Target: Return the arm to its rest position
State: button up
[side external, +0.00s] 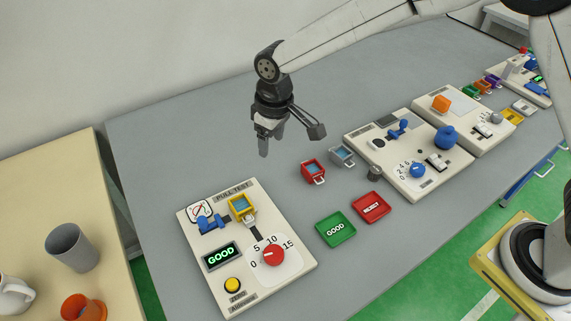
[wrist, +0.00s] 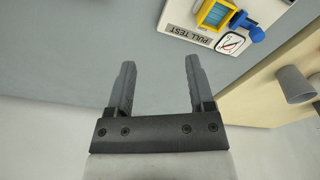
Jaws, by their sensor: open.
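My gripper (side external: 268,140) hangs in the air above the grey table (side external: 160,140), behind and above the pull test panel (side external: 190,228). In the wrist view my gripper (wrist: 158,85) has its two fingers spread apart with nothing between them. The bare grey table top (wrist: 60,50) shows beyond the fingers. The pull test panel (wrist: 180,12) appears at the top of the wrist view, apart from the fingers.
The panel's display reads GOOD, with a yellow holder (side external: 240,207) and red dial (side external: 273,255) on it. Green (side external: 336,230) and red (side external: 371,207) trays, a red holder (side external: 313,171) and a grey holder (side external: 342,155) lie right. A beige side table (side external: 60,190) holds cups.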

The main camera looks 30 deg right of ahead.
jog(key=s+d+m+t, duration=0.1)
jog(key=s+d+m, duration=0.4)
jog(key=s+d, duration=1.3)
jog(key=d, duration=0.4)
jog(key=shift+s+r+t, duration=0.15)
jog(key=shift+t, duration=0.25)
